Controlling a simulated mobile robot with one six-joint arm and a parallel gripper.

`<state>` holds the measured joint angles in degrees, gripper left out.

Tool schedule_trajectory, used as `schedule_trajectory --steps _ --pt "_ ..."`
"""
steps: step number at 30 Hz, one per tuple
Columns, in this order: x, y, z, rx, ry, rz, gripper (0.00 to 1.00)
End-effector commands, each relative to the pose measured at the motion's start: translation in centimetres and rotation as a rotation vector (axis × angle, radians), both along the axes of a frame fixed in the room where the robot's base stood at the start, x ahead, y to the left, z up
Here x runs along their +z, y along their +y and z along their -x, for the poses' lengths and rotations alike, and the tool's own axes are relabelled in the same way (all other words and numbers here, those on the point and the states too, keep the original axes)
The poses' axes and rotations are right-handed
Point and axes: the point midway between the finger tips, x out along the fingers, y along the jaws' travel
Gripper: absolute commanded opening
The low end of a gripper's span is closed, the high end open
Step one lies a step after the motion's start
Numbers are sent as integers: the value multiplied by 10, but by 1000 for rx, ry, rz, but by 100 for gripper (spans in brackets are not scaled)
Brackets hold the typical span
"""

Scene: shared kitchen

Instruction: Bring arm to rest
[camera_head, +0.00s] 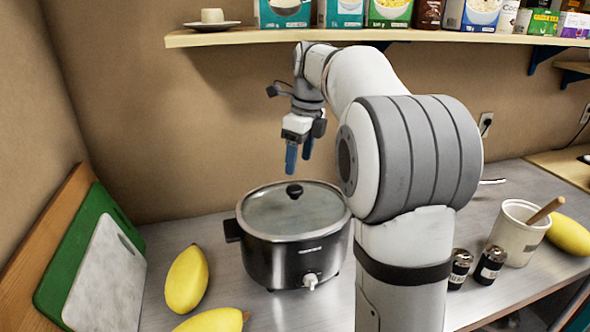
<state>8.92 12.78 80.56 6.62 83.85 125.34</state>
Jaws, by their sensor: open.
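My arm (415,160) rises from the lower right of the view and bends over toward the back wall. My gripper (299,158) hangs at its end with the blue fingertips pointing down. The jaws are open, with nothing between them. The gripper is above the back part of a slow cooker (297,257), apart from its lid. The cooker's glass lid (265,212) with a black knob is on.
A shelf (240,37) with boxes is above and behind the gripper. Mangoes (187,279) and cutting boards (105,275) are at left. A utensil crock (515,235), shakers (489,265) and another mango (570,234) stand at right on the metal counter (160,240).

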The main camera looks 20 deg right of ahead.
Motion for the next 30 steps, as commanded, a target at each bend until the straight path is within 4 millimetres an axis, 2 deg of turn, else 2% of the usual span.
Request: schedule_trajectory --steps 5,11,20,30 --pt "7 3 10 80 -16 11 64" --pt "-4 15 49 426 -75 63 64" --pt "-35 34 121 1064 -162 177 64" --pt "-90 48 207 1794 -217 327 64"
